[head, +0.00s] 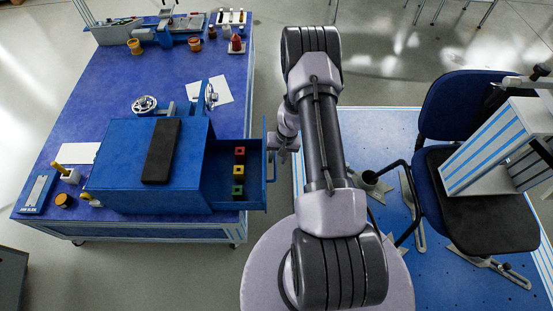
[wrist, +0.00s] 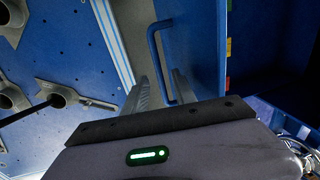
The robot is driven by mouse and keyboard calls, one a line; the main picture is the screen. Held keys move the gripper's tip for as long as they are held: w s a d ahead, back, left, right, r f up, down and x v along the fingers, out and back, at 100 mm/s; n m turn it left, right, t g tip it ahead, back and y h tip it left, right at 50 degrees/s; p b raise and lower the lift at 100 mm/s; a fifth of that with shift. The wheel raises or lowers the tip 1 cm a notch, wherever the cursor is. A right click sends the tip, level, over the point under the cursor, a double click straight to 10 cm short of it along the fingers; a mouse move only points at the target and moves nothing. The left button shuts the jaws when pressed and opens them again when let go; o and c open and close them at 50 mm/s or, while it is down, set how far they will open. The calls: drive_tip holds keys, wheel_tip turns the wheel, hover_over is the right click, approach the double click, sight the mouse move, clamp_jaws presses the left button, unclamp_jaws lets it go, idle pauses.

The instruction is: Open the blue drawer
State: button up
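The blue drawer (head: 222,170) stands pulled out to the right of the blue cabinet (head: 110,180) on the table. Its inside shows, with a red, a yellow and a green block in a row. The drawer's blue bar handle (wrist: 154,55) is upright on the front panel (wrist: 200,45) in the wrist view. My gripper (wrist: 162,88) is at the handle, its two fingers apart, with the lower part of the bar between them. I see a gap at the left finger; contact at the right finger cannot be told. In the head view my arm partly hides the gripper.
A black pad (head: 161,150) lies on the cabinet top. The blue table (head: 120,80) carries a handwheel device, cups and tools. A blue office chair (head: 470,200) stands at right on a blue platform (head: 375,130). Grey floor is open beyond.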

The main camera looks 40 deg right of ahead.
wheel_tip(320, 180, up, 15)
drive_tip(key=s+d+p, duration=0.1)
drive_tip(key=d+p, duration=0.1)
drive_tip(key=p, duration=0.3)
drive_tip(key=shift+s+d, duration=0.15)
drive_tip(key=shift+s, duration=0.2)
